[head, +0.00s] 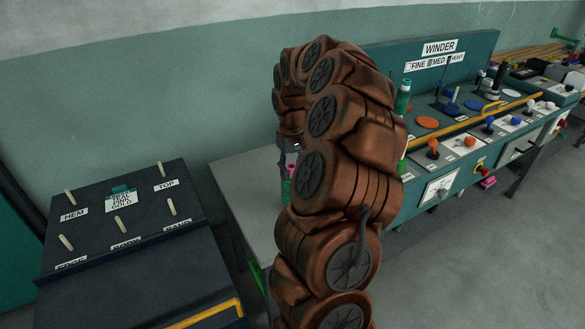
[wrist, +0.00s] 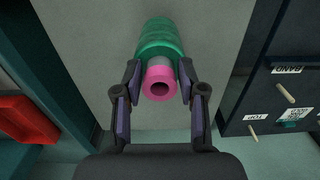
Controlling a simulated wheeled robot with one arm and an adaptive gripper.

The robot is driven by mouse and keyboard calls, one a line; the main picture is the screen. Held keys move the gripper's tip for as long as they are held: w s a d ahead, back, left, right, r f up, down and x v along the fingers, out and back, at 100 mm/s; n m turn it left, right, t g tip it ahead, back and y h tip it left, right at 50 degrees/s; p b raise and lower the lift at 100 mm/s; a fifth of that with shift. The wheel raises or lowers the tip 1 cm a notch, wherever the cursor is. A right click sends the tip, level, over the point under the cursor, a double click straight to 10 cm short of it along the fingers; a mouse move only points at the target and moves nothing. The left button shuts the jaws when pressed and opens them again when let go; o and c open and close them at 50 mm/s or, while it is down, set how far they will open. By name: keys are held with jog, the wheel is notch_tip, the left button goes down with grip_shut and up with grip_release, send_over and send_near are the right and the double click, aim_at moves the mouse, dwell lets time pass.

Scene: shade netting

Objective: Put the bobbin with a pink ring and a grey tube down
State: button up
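The bobbin, wound with green thread, has a pink ring and a short grey tube; it is between the fingers of my gripper (wrist: 160,78) in the wrist view (wrist: 159,40). The fingers close on both sides of it near the grey tube and pink ring. In the head view the bobbin (head: 287,190) shows partly at the left edge of my arm, its pink end up near my gripper. It is over the grey table top (head: 240,185); whether it touches the top I cannot tell. My arm hides much of the table.
A dark panel (head: 120,215) with several pegs and labels stands left of the table. The teal winder (head: 440,75) with pegs, knobs and a yellow rail (head: 470,118) stands right. A green bobbin (head: 403,97) stands on it. The table's left part is bare.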

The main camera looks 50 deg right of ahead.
jog(key=shift+o, duration=1.1)
notch_tip(320, 180, up, 12)
jog(key=b, duration=0.1)
jog(key=shift+r, duration=0.2)
